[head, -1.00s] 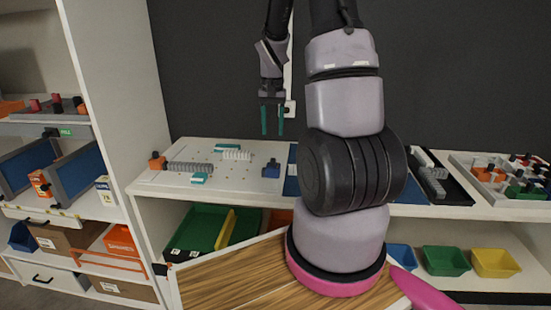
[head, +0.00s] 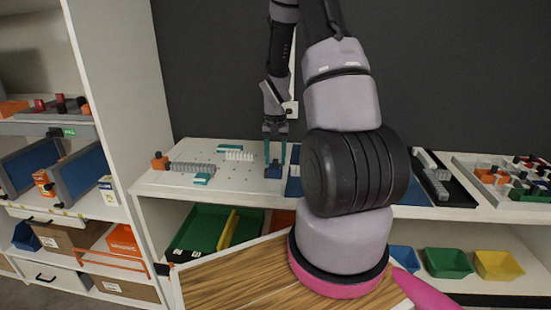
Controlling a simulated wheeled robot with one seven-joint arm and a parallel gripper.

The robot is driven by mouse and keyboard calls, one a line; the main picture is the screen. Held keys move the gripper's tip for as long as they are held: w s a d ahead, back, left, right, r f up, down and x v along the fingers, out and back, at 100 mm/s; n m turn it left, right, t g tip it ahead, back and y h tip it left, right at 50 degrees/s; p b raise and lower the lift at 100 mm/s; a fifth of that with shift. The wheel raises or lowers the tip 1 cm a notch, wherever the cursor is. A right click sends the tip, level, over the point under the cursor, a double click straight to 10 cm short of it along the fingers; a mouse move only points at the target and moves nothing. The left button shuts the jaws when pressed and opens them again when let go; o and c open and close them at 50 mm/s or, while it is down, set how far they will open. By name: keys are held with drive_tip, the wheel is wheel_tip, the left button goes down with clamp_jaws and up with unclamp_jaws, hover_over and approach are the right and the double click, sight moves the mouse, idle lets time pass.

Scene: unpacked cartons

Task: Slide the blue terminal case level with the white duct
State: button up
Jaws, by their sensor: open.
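The blue terminal case (head: 273,171) stands on the right part of a white perforated panel (head: 225,179) on the shelf top. The white duct (head: 239,155) is a short ribbed piece on the same panel, to the left of the case and farther back. My gripper (head: 275,153) is directly at the blue case, pointing down, with its teal fingers spread. The fingertips reach about the height of the case, one on each side in this view. Whether they touch it is too small to tell.
A grey ribbed duct (head: 192,168), an orange block (head: 159,161) and teal pieces (head: 202,179) sit on the panel's left half. A blue board (head: 293,183) lies just right of the panel. My arm hides part of the shelf top beyond.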

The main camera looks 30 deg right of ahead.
drive_tip(key=shift+c, duration=0.3)
clamp_jaws()
drive_tip(key=shift+w, duration=0.1)
idle(1.0)
